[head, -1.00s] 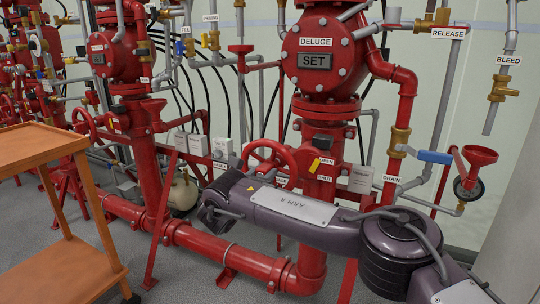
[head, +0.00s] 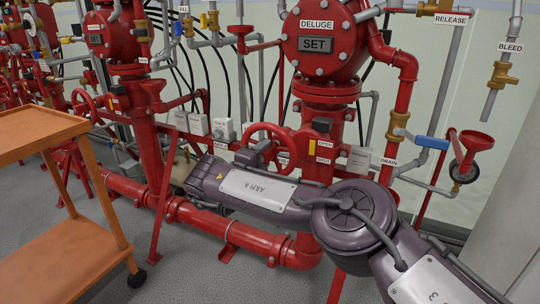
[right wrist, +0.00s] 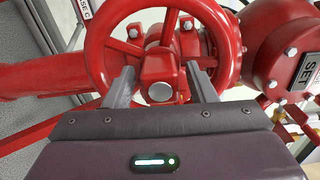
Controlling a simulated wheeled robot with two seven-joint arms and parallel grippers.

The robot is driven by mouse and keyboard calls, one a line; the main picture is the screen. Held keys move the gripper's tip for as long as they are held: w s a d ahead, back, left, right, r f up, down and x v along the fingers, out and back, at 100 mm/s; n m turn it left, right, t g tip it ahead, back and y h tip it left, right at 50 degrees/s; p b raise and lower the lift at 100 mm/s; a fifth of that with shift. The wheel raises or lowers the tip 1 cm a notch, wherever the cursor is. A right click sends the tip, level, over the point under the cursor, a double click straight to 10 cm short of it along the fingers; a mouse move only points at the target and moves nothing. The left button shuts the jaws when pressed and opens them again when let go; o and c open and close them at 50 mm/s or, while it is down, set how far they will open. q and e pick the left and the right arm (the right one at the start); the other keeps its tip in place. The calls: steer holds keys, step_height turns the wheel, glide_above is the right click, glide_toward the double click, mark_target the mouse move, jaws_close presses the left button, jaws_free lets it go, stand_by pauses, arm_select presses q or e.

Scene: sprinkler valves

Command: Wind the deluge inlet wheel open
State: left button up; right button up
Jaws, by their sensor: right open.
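The red deluge inlet wheel (head: 292,146) stands on the pipe below the deluge valve (head: 316,42), which carries a SET plate. In the right wrist view the wheel (right wrist: 228,50) faces me, with spokes and a red hub with a pale round centre. My right gripper (right wrist: 160,86) is open, its two grey fingers on either side of the hub, over the lower part of the wheel. I cannot tell whether they touch it. In the head view my right gripper (head: 255,152) covers the wheel's left part. My left gripper is not in view.
An OPEN/SHUT indicator plate (head: 322,148) is right of the wheel. A drain funnel (head: 478,141) and blue-handled valve (head: 432,143) are farther right. An orange cart (head: 40,133) stands at left, with grey floor between.

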steer(key=shift+s+a+p, duration=0.2)
steer(key=shift+s+p, duration=0.1)
steer(key=shift+p, duration=0.05)
steer(key=p+v, duration=0.4)
steer(key=v, duration=0.2)
steer(key=shift+s, duration=0.1)
